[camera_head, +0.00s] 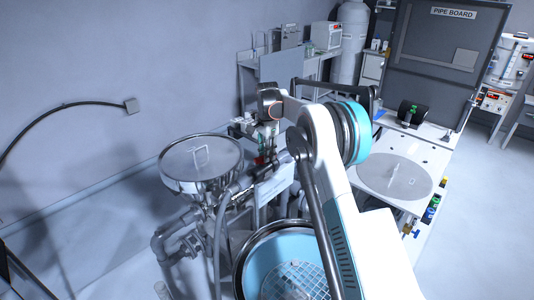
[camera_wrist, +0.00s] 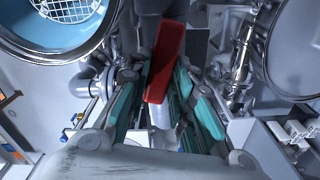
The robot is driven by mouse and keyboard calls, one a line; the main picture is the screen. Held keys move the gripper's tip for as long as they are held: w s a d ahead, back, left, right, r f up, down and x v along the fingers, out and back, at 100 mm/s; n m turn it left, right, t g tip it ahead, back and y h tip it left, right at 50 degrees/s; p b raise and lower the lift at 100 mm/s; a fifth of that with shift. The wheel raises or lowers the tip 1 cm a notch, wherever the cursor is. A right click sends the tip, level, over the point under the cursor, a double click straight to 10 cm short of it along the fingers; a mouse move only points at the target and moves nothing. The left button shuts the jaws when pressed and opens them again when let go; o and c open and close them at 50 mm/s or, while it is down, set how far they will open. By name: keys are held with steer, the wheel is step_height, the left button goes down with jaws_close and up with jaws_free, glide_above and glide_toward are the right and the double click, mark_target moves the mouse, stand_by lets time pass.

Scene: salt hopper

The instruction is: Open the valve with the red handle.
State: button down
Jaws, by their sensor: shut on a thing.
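The red handle (camera_wrist: 168,58) is a flat, long bar in the middle of the wrist view, slightly tilted, with a grey pipe behind it. My gripper (camera_wrist: 164,84) has its teal-padded fingers on both sides of the handle's near end and is shut on it. In the head view, my gripper (camera_head: 264,148) is beside the steel hopper (camera_head: 183,172), over the pipework, and only a small bit of red (camera_head: 259,160) shows below it. The valve body is mostly hidden by my gripper and the handle.
A blue-lined round vessel with a grid (camera_head: 288,243) stands in front, partly behind my arm. A white bench with a round grey plate (camera_head: 396,178) is at the right. Pipes and a hose (camera_head: 220,235) crowd the space under the hopper. Open floor (camera_head: 470,225) lies far right.

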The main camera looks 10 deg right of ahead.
steer(key=shift+w+a+n+b, duration=0.1)
steer(key=shift+w+n+b, duration=0.1)
steer(key=shift+n+b, duration=0.6)
steer(key=shift+n, duration=0.9)
steer(key=shift+w, duration=0.1)
steer(key=c, duration=1.4)
jaws_free()
step_height(320, 180, up, 12)
